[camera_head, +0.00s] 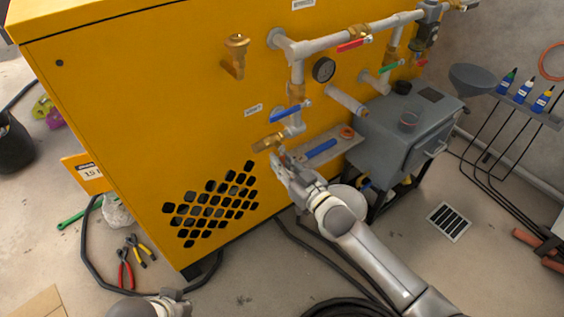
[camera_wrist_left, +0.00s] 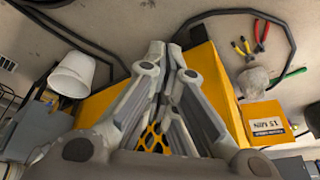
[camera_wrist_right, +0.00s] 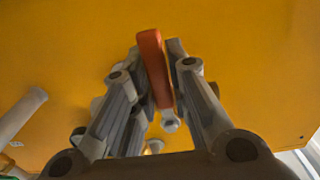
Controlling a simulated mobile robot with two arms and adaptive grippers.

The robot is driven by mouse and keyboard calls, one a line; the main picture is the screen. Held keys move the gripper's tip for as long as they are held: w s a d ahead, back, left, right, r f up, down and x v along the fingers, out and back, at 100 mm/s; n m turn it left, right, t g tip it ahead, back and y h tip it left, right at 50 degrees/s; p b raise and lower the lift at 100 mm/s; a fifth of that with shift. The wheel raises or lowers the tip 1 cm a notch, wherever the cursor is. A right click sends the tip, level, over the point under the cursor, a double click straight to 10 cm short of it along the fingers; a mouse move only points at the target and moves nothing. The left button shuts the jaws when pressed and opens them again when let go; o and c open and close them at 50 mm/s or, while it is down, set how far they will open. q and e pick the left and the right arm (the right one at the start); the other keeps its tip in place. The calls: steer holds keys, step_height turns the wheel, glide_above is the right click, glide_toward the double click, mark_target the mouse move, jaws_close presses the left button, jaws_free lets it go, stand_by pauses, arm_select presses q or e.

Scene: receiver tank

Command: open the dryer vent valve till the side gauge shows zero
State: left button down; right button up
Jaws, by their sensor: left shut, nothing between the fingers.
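The tall yellow cabinet (camera_head: 150,100) carries a small brass valve (camera_head: 267,143) low on its front. My right gripper (camera_head: 277,157) is at that valve. In the right wrist view a red-orange lever (camera_wrist_right: 154,66) stands between the fingers of my right gripper (camera_wrist_right: 156,55); whether they press on it is unclear. The lever is not visible in the head view. A round dark gauge (camera_head: 323,69) sits to the upper right of the valve; its reading is too small to tell. My left gripper (camera_wrist_left: 173,52) is shut and empty, low near the floor.
Pipes hold a blue lever (camera_head: 286,114), a red lever (camera_head: 353,45) and a green lever (camera_head: 390,69). A grey tank (camera_head: 400,135) stands to the right. Pliers (camera_head: 125,275), a green wrench (camera_head: 75,217) and black hoses lie on the floor. A white bucket (camera_wrist_left: 72,75) stands below.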

jaws_close()
arm_select(q)
steer(key=shift+r, duration=0.15)
